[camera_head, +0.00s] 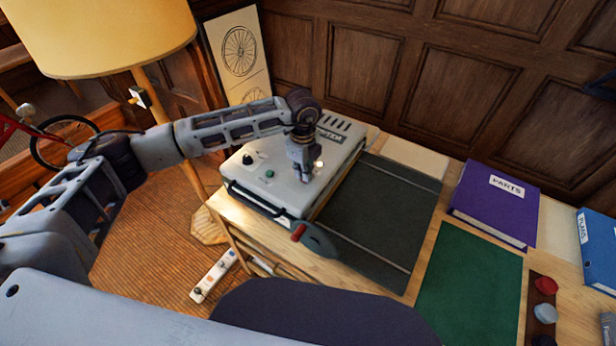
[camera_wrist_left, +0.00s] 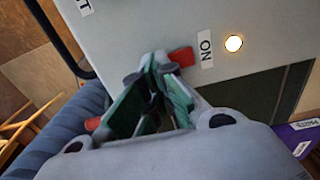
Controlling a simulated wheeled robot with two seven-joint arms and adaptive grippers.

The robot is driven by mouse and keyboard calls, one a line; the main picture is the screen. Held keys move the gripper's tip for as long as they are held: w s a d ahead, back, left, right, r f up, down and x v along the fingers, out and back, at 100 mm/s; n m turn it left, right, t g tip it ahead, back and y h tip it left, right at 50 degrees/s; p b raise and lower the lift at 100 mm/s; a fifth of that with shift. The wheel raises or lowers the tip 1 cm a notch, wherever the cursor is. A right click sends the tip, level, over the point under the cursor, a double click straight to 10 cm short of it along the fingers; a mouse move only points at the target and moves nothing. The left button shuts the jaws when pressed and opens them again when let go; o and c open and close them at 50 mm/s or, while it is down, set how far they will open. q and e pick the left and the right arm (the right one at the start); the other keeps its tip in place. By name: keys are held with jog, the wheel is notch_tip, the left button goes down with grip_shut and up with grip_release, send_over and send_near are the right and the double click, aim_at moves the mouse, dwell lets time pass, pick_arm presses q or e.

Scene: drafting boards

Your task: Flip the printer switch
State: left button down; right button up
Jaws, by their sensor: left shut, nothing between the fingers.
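The printer (camera_head: 290,185) is a pale grey box on the wooden desk, with a black knob (camera_head: 248,159) and a green button (camera_head: 270,173) on its top. My left gripper (camera_head: 304,178) reaches down over its top and hides part of it. In the left wrist view its fingers (camera_wrist_left: 153,66) are shut and empty. The red switch (camera_wrist_left: 182,57) shows just beside the fingertips, next to an ON label (camera_wrist_left: 205,46); I cannot tell whether they touch. A round light (camera_wrist_left: 233,43) beside the label is lit. My right gripper is not in view.
A paper trimmer (camera_head: 385,215) with a red-tipped handle (camera_head: 298,232) lies right beside the printer. Farther right are a purple PARTS binder (camera_head: 495,205), a green mat (camera_head: 470,285) and a blue binder (camera_head: 598,250). A lamp (camera_head: 105,35) stands at left.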

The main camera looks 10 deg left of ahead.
pick_arm(q)
jog(key=shift+f, duration=0.4)
dwell(0.4)
jog(key=shift+f+b, duration=0.6)
jog(key=shift+b, duration=0.05)
dwell(0.7)
jog(key=shift+r, duration=0.15)
jog(key=shift+r+p, duration=1.45)
jog(key=shift+r, duration=1.95)
jog(key=shift+d, duration=0.1)
